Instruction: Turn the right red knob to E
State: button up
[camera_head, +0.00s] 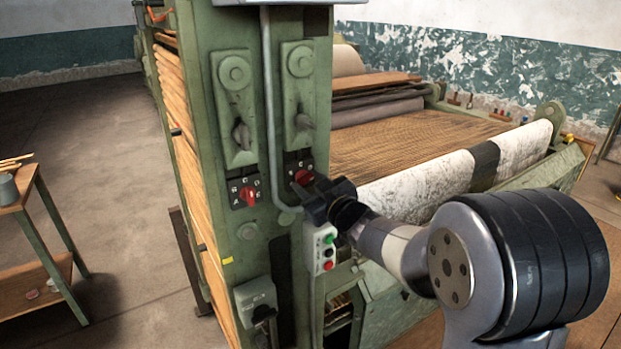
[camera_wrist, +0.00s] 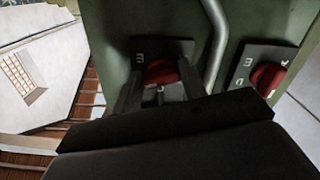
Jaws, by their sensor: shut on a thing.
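The right red knob (camera_head: 303,177) sits on a dark lettered plate on the green machine post. My gripper (camera_head: 314,192) reaches it from the lower right and covers part of the knob and plate. In the wrist view my gripper's dark fingers (camera_wrist: 160,90) stand on both sides of the right red knob (camera_wrist: 161,71) and are shut on it. A letter like E shows on the plate (camera_wrist: 139,49) beside it. The knob's exact pointing is hard to tell. The left red knob (camera_head: 248,195) is free, and also shows in the wrist view (camera_wrist: 268,77).
A grey pipe (camera_head: 270,110) runs down between the knobs. Grey levers (camera_head: 242,135) sit above them. A push-button box (camera_head: 325,250) hangs just below my gripper. The machine's woven bed (camera_head: 400,145) lies right; a small table (camera_head: 35,215) stands left on open floor.

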jog(key=m+p, duration=0.2)
jog(key=m, duration=0.3)
jog(key=shift+a, duration=0.1)
jog(key=shift+s+m+p, duration=0.1)
jog(key=shift+m+p, duration=0.85)
jog(key=shift+m, duration=1.35)
jog(key=o, duration=1)
jog(key=b+v, duration=0.2)
jog(key=v, duration=0.8)
jog(key=shift+s+d, duration=0.25)
jog(key=shift+s, duration=0.1)
